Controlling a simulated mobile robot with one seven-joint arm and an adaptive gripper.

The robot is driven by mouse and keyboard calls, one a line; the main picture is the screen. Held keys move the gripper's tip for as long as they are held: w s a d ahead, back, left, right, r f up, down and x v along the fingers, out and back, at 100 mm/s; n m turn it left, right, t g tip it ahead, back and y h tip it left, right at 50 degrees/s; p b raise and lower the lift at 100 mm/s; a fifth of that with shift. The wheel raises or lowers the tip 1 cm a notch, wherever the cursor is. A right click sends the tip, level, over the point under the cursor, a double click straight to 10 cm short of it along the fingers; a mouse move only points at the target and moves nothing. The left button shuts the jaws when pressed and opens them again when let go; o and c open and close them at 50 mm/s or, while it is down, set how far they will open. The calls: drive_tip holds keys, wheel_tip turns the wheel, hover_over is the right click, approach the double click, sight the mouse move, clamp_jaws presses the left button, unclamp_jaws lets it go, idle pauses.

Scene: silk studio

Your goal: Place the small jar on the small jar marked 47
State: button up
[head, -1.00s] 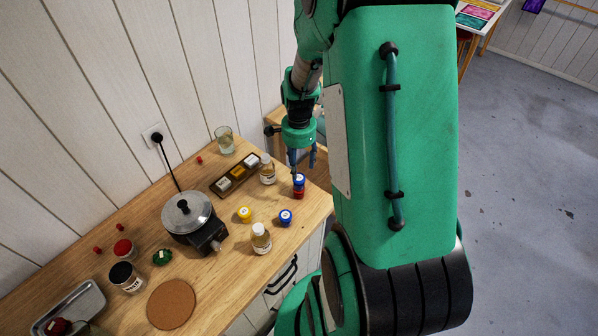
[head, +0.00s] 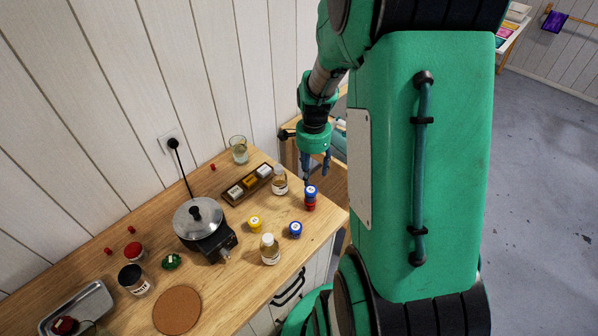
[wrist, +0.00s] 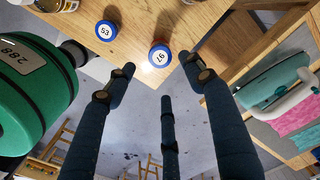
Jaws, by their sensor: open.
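A small blue-lidded jar (head: 311,190) sits on a small red jar (head: 310,205) near the table's right edge. The blue lid shows in the wrist view (wrist: 160,55) with a number too small to read surely. A second small blue-lidded jar (head: 295,229) stands apart to its left; its label seems to read 53 in the wrist view (wrist: 106,31). A small yellow jar (head: 254,224) stands further left. I cannot read a 47 on any jar. My gripper (head: 315,177) is open and empty, just above and beside the stacked jars, its fingers spread in the wrist view.
A tray of small blocks (head: 246,186), a bottle (head: 279,182) and a second bottle (head: 269,250) stand near the jars. A lidded pot on a burner (head: 199,218) is further left. The table ends just right of the stack.

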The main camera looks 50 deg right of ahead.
drive_tip(key=w+a+r+n+t+h, duration=0.1)
drive_tip(key=w+a+r+n+t, duration=0.15)
drive_tip(key=a+r+n, duration=1.15)
drive_tip(key=s+a+r+n+t, duration=0.1)
drive_tip(key=s+a+r+n, duration=0.2)
drive_tip(key=a, duration=0.6)
drive_tip(key=s+a+r+n+t+y, duration=0.1)
drive_tip(key=s+a+r+n+t, duration=0.1)
drive_tip(key=s+a+r, duration=0.5)
wheel_tip(320, 180, up, 3)
drive_tip(key=shift+s+a+r+n, duration=0.1)
drive_tip(key=shift+s+a+n, duration=0.3)
drive_tip(key=shift+a, duration=0.6)
drive_tip(key=shift+w, duration=0.15)
wheel_tip(320, 180, down, 9)
drive_tip(key=b, duration=0.9)
drive_tip(key=shift+r, duration=0.1)
